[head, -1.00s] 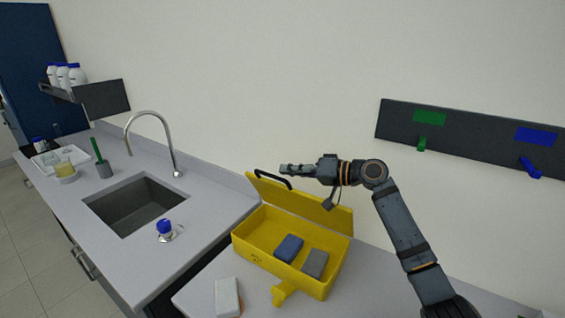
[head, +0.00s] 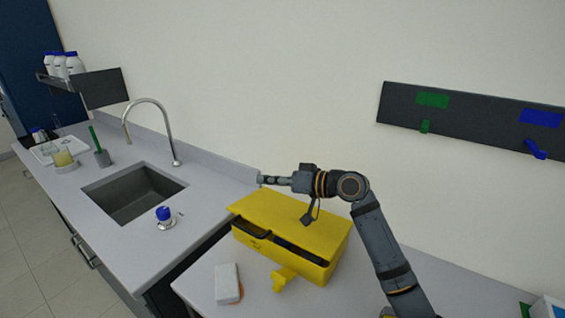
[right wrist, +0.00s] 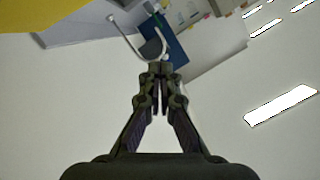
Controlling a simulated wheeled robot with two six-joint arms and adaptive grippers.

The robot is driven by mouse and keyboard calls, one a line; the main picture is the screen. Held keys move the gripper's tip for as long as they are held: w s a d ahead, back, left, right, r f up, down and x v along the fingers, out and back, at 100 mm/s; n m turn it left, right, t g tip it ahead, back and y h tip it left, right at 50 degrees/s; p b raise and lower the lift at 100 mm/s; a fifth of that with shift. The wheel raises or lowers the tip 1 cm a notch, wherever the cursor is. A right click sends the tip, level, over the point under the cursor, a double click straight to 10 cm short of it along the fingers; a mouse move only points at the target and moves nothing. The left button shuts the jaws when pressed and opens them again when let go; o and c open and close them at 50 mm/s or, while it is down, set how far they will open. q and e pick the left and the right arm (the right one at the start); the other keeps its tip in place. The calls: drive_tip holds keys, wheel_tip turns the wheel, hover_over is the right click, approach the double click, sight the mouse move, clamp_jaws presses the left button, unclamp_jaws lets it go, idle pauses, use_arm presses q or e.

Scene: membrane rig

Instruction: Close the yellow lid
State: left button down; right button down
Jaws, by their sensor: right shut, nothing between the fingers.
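The yellow lid (head: 290,215) lies folded down over the yellow box (head: 310,268) on the bench. A dark gap shows between the lid's front edge and the box's front wall, so the lid is not flush there. My right gripper (head: 266,180) is shut and empty, just above and behind the lid's back-left part, pointing left. In the right wrist view the shut fingers (right wrist: 158,78) show, with a yellow surface (right wrist: 35,12) at the top left. The box's contents are hidden under the lid. My left gripper is not in view.
A yellow latch (head: 283,278) sticks out at the box front. A white block (head: 228,282) lies left of it. A sink (head: 135,193) with a tall tap (head: 172,135) and a blue-topped fitting (head: 164,215) are to the left. A dark wall rail (head: 470,122) hangs at right.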

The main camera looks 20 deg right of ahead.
drive_tip(key=shift+s+a+f, duration=0.45)
drive_tip(key=shift+f, duration=0.05)
drive_tip(key=v, duration=0.7)
drive_tip(key=shift+d, duration=0.2)
drive_tip(key=shift+s+r, duration=0.1)
drive_tip(key=shift+s, duration=0.05)
